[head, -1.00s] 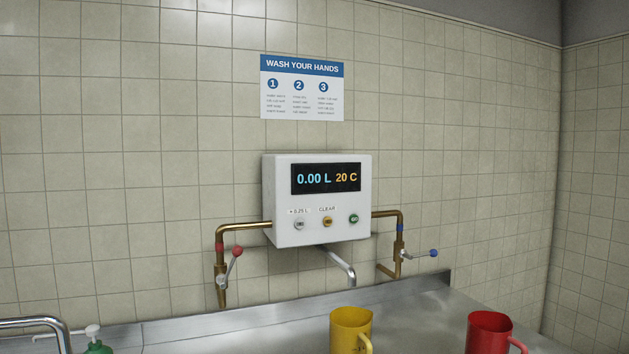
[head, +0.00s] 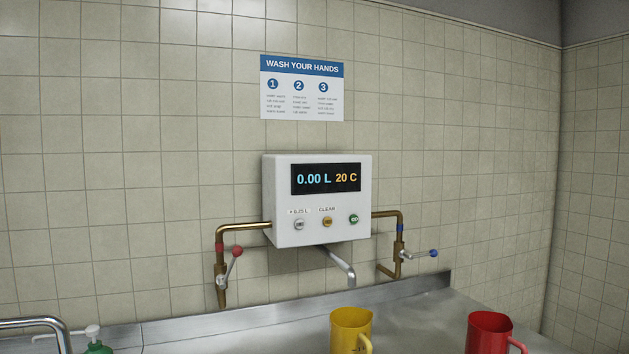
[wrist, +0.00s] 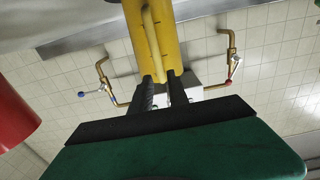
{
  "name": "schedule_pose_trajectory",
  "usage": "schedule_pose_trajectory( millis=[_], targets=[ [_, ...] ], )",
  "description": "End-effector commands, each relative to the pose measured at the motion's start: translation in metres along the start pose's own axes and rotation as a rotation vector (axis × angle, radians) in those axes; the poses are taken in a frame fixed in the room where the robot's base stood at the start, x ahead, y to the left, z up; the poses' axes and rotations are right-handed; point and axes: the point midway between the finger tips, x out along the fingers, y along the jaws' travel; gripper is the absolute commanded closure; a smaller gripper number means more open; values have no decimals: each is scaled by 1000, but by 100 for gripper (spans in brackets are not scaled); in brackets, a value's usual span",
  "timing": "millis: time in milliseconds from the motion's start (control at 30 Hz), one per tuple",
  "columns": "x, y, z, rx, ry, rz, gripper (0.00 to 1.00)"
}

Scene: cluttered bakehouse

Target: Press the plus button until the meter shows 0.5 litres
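The white meter box (head: 317,200) is fixed to the tiled wall in the head view. Its display (head: 326,179) reads 0.00 L and 20 C. The plus button (head: 299,225), grey and labelled + 0.25 L, is at the lower left of the panel. The amber CLEAR button (head: 327,222) is in the middle and a green button (head: 354,219) is at the right. My gripper (wrist: 162,78) shows only in the wrist view. The box (wrist: 205,98) is partly hidden behind the fingers there.
A yellow jug (head: 351,328) and a red jug (head: 488,333) stand on the metal counter (head: 240,341) below the box. A spout (head: 342,266) hangs under the box. Brass pipes with a red-knobbed lever (head: 237,251) and a blue-knobbed lever (head: 433,253) flank it.

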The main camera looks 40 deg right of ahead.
Motion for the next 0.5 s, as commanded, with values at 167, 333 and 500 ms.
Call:
schedule_pose_trajectory(
  millis=[167,333,500],
  targets=[
    [0,0,0,0,0,0,95],
    [0,0,0,0,0,0,100],
    [0,0,0,0,0,0,100]
  ],
)
